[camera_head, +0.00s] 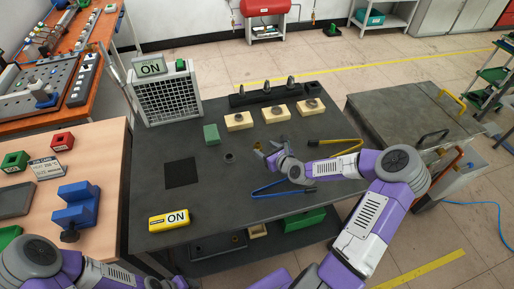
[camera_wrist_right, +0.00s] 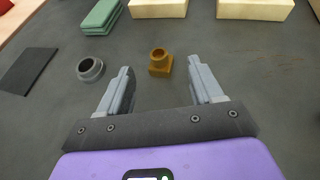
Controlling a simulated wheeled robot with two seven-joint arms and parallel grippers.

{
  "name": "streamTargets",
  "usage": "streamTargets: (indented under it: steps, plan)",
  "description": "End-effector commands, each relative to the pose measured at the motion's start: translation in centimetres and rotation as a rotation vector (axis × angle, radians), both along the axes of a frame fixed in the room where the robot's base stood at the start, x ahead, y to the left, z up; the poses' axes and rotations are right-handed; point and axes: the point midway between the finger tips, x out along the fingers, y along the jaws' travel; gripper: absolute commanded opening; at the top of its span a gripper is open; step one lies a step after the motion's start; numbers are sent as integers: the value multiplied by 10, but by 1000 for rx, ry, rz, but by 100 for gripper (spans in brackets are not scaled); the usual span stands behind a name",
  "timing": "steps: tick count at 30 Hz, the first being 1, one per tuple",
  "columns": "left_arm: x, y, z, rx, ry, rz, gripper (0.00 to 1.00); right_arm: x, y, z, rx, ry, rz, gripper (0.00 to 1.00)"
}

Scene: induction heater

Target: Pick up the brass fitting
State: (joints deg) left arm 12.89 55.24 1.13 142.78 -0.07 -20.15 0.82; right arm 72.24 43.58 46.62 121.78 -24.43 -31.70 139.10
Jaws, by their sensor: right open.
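The brass fitting (camera_wrist_right: 160,64) is a small orange-brown piece with a square base and a round, hollow top. It stands on the dark worktable just beyond and between my right fingertips in the wrist view. In the head view it is a small spot (camera_head: 258,146) at the tip of my right gripper (camera_head: 271,151). My right gripper, also in the wrist view (camera_wrist_right: 160,82), is open, with nothing between its fingers. My left arm enters at the lower left of the head view, but its gripper is not visible.
A grey ring (camera_wrist_right: 90,69) lies left of the fitting. A green block (camera_head: 211,134), a black mat (camera_head: 181,173) and wooden blocks (camera_head: 275,114) lie around it. Blue-handled tongs (camera_head: 272,190) and yellow-handled tongs (camera_head: 338,142) lie near my right arm.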

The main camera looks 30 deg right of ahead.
Motion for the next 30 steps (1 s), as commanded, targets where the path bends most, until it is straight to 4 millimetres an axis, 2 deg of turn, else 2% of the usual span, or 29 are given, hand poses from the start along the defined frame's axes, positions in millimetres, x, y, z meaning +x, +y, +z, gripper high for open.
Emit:
streamTargets:
  steps: [12, 22, 23, 30]
  plan:
    - [1, 0, -13, 0, -1, 0, 43, 47, 5, -18, -2, 0, 4, 66]
    - [1, 0, -13, 0, -1, 0, 43, 54, 5, -21, 0, 1, 2, 66]
    - [1, 0, -13, 0, -1, 0, 43, 54, 5, -21, -1, 1, 3, 64]
    - [1, 0, -13, 0, -1, 0, 43, 54, 4, -21, -2, 1, 2, 27]
